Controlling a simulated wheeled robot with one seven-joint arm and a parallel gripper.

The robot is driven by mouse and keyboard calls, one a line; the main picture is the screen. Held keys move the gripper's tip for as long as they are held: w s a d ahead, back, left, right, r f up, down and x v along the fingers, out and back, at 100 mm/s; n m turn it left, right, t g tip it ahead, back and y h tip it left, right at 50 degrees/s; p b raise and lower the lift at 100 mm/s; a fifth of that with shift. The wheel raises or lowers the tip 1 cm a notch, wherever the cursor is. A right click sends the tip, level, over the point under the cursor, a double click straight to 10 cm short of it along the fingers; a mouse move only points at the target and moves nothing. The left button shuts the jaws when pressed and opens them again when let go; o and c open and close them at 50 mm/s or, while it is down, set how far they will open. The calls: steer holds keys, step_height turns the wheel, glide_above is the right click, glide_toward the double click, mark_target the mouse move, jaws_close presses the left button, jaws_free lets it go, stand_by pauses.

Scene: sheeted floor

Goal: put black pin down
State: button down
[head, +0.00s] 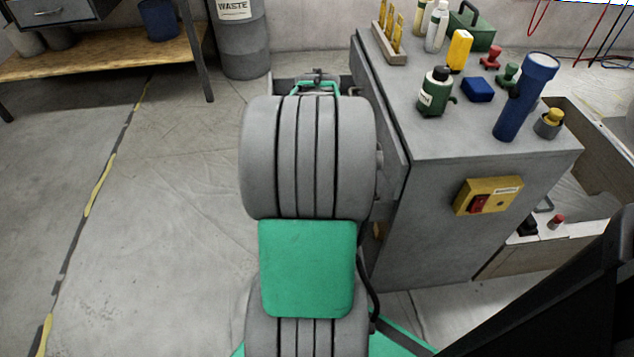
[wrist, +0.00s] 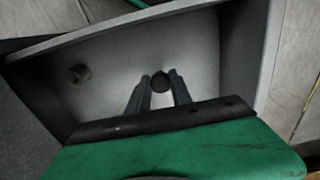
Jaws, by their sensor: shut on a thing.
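In the wrist view my gripper (wrist: 160,76) has its two dark fingers close together, shut on the black pin (wrist: 160,84). Only the pin's dark round end shows between the fingertips. The fingers point into a grey open box or tray (wrist: 240,60) with a pale inside and dark side walls. I cannot tell whether the pin touches its bottom. In the head view my arm hides the pin and the fingers.
A grey cabinet (head: 385,230) stands right of my arm, with a green bottle (head: 436,92), a blue flashlight (head: 525,97) and several other items on top. A waste drum (head: 243,45) stands behind. A wooden shelf (head: 110,55) is at back left. The left floor is clear.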

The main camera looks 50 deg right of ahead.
steer(key=shift+f, duration=0.1)
steer(key=c, duration=1.1)
jaws_free()
steer(key=shift+c, duration=0.2)
step_height(320, 180, up, 12)
steer(key=p, duration=0.4)
steer(key=w+a+n, duration=0.2)
steer(key=w+a, duration=0.2)
steer(key=a, duration=0.3)
steer(key=w+a+n, duration=0.2)
steer(key=w+a, duration=0.1)
steer(key=a, duration=0.4)
steer(key=s+a+f+n+t, duration=0.1)
steer(key=a+n, duration=0.2)
steer(key=a, duration=0.6)
steer(key=a+f+n+t, duration=0.1)
steer(key=a+f+n, duration=0.1)
steer(key=a, duration=0.7)
steer(key=shift+s+f+n, duration=0.25)
steer(key=shift+s+n, duration=0.15)
